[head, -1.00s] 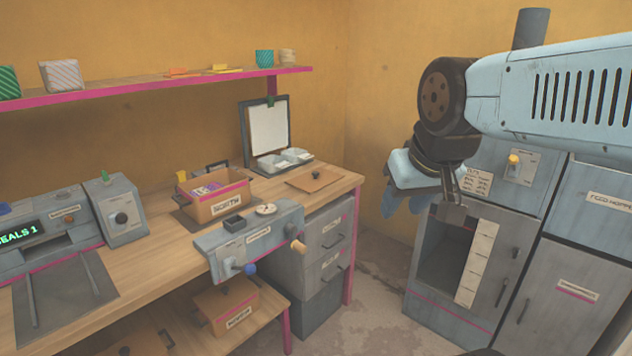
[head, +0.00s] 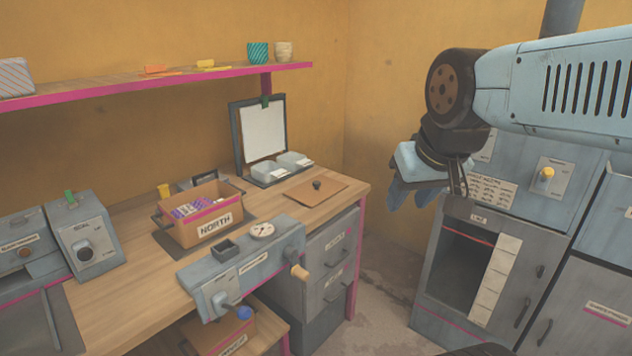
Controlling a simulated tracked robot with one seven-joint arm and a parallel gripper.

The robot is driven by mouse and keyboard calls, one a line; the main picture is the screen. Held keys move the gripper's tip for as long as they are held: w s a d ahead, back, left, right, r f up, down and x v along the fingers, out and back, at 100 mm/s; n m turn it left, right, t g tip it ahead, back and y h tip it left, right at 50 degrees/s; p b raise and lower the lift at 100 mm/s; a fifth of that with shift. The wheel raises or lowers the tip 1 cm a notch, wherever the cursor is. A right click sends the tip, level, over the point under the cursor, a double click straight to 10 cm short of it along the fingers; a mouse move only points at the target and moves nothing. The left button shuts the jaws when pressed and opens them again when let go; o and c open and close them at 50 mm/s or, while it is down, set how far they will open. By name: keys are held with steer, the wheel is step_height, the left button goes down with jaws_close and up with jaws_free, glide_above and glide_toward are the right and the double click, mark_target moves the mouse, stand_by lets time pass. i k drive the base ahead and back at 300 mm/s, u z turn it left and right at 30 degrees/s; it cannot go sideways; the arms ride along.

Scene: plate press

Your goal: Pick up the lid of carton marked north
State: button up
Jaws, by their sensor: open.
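The carton marked NORTH (head: 216,229) stands open on the desk, with purple and white packets showing inside. A flat brown lid with a dark knob (head: 329,190) lies on the desk to the right of the carton, near the desk's right end; it appears to be the carton's lid. My gripper (head: 408,197) hangs in the air at the right, with its blue fingers pointing down. It is open and empty, to the right of the lid and apart from it.
A grey press unit with a wooden handle (head: 299,272) juts from the desk's front edge. A clipboard stand with small trays (head: 272,172) stands behind the lid. A pink-edged shelf (head: 150,88) runs above the desk. Grey cabinets (head: 456,322) stand at the right, with floor between.

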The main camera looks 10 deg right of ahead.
mark_target(311, 192)
steer(key=u, duration=0.05)
steer(key=i, duration=1.15)
